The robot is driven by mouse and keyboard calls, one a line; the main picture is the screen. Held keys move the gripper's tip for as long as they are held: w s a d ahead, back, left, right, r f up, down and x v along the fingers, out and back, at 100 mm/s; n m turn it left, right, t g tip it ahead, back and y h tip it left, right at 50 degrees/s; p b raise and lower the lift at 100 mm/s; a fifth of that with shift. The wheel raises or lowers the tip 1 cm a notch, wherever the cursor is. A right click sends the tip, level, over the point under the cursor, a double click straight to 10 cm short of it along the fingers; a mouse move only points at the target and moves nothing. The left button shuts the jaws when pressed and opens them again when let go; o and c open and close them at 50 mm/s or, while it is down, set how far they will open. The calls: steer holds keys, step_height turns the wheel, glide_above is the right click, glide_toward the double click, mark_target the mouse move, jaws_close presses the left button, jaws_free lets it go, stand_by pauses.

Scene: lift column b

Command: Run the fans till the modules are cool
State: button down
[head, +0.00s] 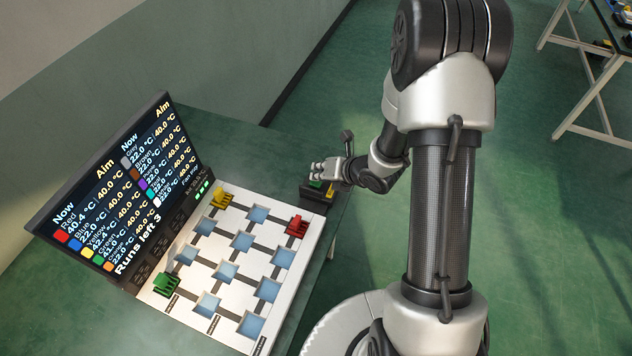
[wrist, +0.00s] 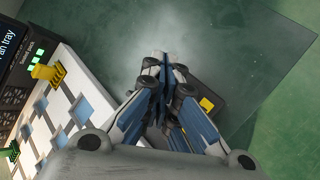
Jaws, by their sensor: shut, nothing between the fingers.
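A white board (head: 228,209) with blue square sockets holds a yellow module (head: 221,198), a red module (head: 297,226) and a green module (head: 166,284). The tilted screen (head: 118,190) reads about Red 40.4, Yellow 42.4 and Green 41.0 °C, each with aim 40.0, and "Runs left 3". Dark fans (head: 160,251) sit in the strip below it. A black button box (head: 314,194) stands behind the board, partly hidden by my gripper (head: 327,171). My gripper is shut and empty, over or beside the box; contact cannot be told. The wrist view shows the box's yellow part (wrist: 207,103).
Green lights (head: 203,187) are lit beside the screen, near the yellow module. The dark green table (head: 240,140) is bare behind the board. A wall (head: 220,60) stands at the left. Another table (head: 590,95) is far off at right.

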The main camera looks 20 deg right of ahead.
steer(key=shift+f+b, duration=0.45)
steer(key=shift+b, duration=0.1)
stand_by(0.6)
steer(key=shift+r, duration=0.15)
steer(key=shift+r+p, duration=0.4)
steer(key=shift+r, duration=0.35)
steer(key=shift+r, duration=0.1)
steer(key=shift+r+p, duration=1.55)
steer(key=shift+r, duration=0.9)
